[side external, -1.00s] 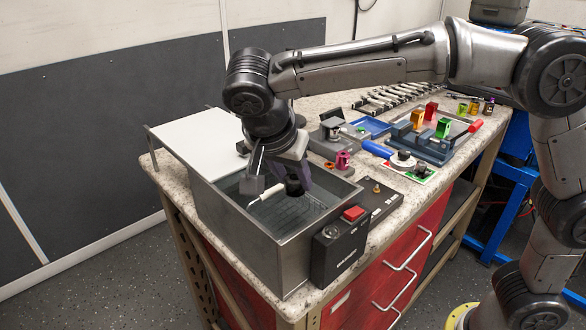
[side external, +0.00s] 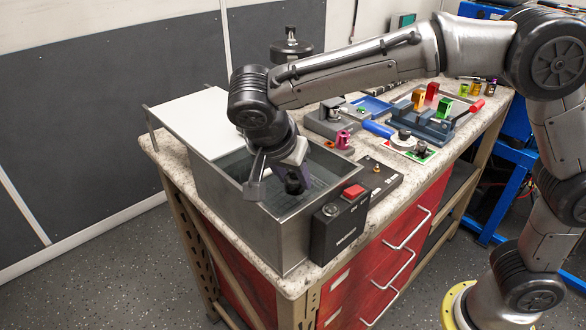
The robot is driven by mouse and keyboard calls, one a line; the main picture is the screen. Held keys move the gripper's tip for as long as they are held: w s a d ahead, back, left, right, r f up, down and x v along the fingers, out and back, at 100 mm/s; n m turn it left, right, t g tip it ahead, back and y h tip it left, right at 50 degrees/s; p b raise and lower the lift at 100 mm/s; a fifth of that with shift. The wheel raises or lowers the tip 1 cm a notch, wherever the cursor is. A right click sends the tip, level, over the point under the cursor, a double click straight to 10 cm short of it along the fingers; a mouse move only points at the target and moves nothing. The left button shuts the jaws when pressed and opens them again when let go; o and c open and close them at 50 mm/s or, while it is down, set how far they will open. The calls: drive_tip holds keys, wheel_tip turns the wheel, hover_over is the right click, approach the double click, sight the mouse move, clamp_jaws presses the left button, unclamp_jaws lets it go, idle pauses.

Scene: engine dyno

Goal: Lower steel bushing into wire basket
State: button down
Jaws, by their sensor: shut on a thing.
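The open grey metal tank (side external: 255,232) stands at the near left corner of the bench. A small part of the wire basket (side external: 318,181) shows as dark mesh inside it, to the right of my gripper. My gripper (side external: 275,186) points down over the tank opening, with its fingers close to rim height in the picture. It is shut on the steel bushing, but I cannot make the bushing out among the dark finger parts. Most of the basket, including its handle, is hidden behind my gripper and the tank's near wall.
A white lid-like panel (side external: 192,122) lies left of the opening. A black control box with a red button (side external: 352,192) stands against the tank's right side. A pink part (side external: 342,139), fixtures and a blue-handled tool (side external: 378,129) crowd the bench beyond.

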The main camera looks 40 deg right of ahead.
sight(290, 186)
drive_tip(key=shift+f, duration=1.65)
drive_tip(key=shift+f, duration=2.25)
idle(0.8)
drive_tip(key=shift+c, duration=1.9)
unclamp_jaws()
drive_tip(key=shift+r, duration=0.1)
